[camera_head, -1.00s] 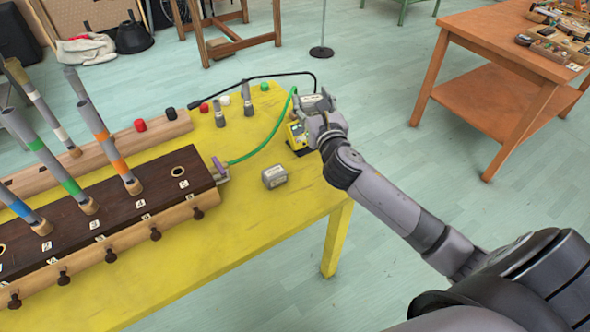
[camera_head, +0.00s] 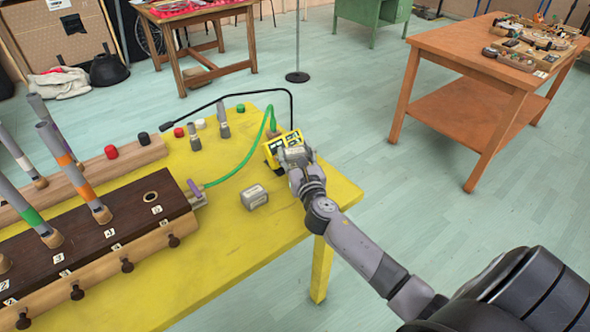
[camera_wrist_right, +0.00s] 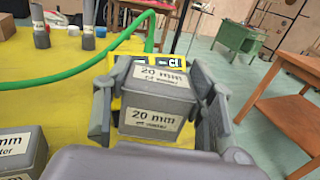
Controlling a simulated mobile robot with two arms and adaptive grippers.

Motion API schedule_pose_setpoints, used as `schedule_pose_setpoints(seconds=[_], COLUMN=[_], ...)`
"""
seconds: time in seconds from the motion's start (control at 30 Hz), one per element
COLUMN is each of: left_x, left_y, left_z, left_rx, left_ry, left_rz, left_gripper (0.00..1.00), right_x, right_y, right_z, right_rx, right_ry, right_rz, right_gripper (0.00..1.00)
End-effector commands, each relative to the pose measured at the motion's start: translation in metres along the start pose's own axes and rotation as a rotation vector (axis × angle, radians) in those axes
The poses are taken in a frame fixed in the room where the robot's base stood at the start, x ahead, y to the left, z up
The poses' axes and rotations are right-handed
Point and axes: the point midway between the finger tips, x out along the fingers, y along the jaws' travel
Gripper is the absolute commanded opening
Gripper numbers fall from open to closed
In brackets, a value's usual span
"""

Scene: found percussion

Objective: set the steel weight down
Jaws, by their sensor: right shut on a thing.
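My right gripper (camera_head: 297,160) is shut on a grey steel weight (camera_head: 295,153) near the right end of the yellow table (camera_head: 215,262). In the right wrist view the held weight (camera_wrist_right: 157,100) sits between the two fingers (camera_wrist_right: 158,112), its "20 mm" labels facing the camera. I cannot tell whether its underside touches the table. A second, similar grey weight (camera_head: 254,197) stands on the table, left of the gripper; it also shows in the right wrist view (camera_wrist_right: 22,152). My left gripper is not in view.
A yellow device (camera_head: 273,148) with a green hose (camera_head: 238,168) stands just behind the held weight. A dark wooden pipe chest (camera_head: 130,215) fills the table's left. Small grey fittings (camera_head: 224,128) stand at the back. The front right tabletop is bare.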

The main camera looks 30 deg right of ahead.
Motion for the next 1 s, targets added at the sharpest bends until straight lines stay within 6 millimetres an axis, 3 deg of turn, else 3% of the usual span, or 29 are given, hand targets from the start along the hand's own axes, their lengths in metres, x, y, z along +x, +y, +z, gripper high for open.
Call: schedule_pose_setpoints(seconds=[0.33,0.73,0.77,1.0], left_x=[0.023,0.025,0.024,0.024], left_y=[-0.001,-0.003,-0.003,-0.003], left_z=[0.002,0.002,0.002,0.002], left_rx=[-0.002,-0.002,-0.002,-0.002], left_ry=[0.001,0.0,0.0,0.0], left_rz=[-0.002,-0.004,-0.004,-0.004], left_gripper=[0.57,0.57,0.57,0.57], right_x=[0.001,0.001,0.0,0.0], right_y=[0.0,0.0,0.0,0.0], right_z=[-0.041,-0.044,-0.045,-0.045], right_rx=[0.002,0.0,0.001,0.0], right_ry=[-0.004,-0.004,0.0,0.0], right_rz=[0.0,0.0,0.0,0.0], right_gripper=[0.0,0.0,0.53,0.69])
